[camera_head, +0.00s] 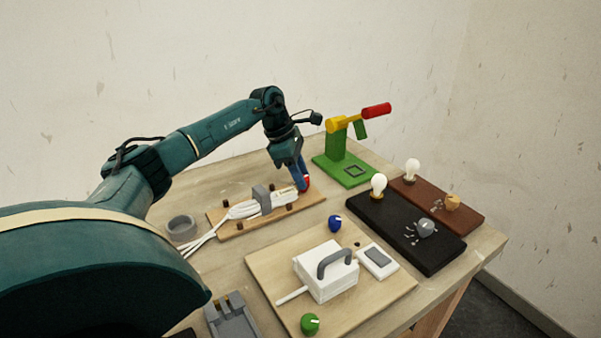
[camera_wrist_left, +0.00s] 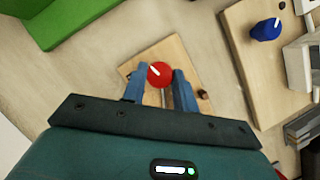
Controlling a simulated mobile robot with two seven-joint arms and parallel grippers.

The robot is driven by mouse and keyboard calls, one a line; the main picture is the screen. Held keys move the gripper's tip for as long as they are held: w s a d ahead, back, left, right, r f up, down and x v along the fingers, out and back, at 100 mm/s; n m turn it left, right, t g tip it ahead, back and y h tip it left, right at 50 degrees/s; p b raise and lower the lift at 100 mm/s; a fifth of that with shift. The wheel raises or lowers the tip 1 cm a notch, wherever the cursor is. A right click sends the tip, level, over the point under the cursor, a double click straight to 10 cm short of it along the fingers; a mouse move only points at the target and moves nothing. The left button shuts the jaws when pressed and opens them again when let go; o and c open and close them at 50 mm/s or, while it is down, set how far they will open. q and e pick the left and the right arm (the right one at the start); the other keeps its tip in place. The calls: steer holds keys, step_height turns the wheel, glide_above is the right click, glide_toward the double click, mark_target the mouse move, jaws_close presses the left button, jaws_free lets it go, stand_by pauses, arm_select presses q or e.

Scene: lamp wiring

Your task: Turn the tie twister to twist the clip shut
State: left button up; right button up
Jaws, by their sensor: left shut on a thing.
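The tie twister appears to be a red knob (camera_head: 307,182) with a white pointer mark, at the far end of a small wooden board (camera_head: 232,230). The knob also shows in the left wrist view (camera_wrist_left: 160,74), between the two blue fingers. My left gripper (camera_head: 302,179) comes down from above and is shut on this knob. White cables (camera_head: 243,209) lie along the board under a grey arched piece (camera_head: 262,196); I cannot tell whether this is the clip. The fingers hide part of the knob in the head view. My right gripper is out of view.
A green stand (camera_head: 337,160) with a yellow and red lever is behind the gripper. A black board (camera_head: 397,230) and a brown board (camera_head: 443,202) carry bulbs. A wooden panel (camera_head: 272,262) holds a white box (camera_head: 325,275), a blue knob (camera_head: 335,222) and a green knob (camera_head: 310,324).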

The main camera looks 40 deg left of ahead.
arm_select(q)
steer(key=shift+r, duration=0.1)
stand_by(0.5)
steer(key=o, duration=1)
steer(key=shift+c, duration=0.2)
